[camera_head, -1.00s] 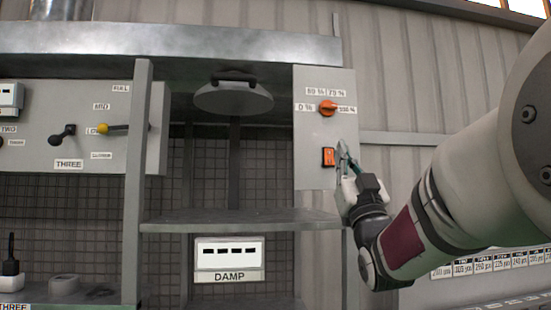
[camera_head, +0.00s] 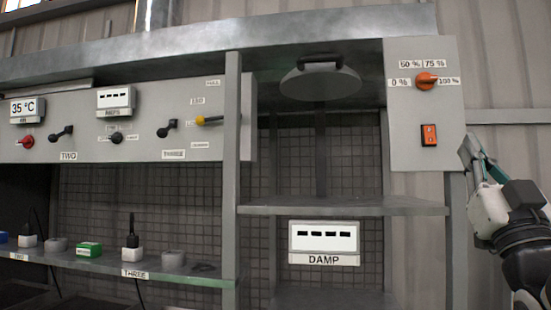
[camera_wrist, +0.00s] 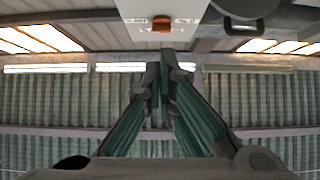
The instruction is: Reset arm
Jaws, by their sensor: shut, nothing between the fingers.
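My gripper (camera_head: 468,146) is at the right edge of the head view, just right of the grey control panel (camera_head: 400,150). It is shut and empty, with its fingertips pointing up and left, apart from the panel as far as I can see. The panel carries an orange rotary knob (camera_head: 426,81) among percent labels and an orange rocker switch (camera_head: 429,134) below it. In the wrist view, the closed fingers (camera_wrist: 165,62) point toward the panel's underside, and the orange knob (camera_wrist: 162,24) shows beyond them.
A shelf (camera_head: 345,207) with a DAMP display (camera_head: 323,242) beneath it lies left of the panel. A round grey hood (camera_head: 320,82) hangs above. Further left are a control board with levers (camera_head: 140,130) and a lower shelf with small items (camera_head: 130,268). The wall right of the panel is bare.

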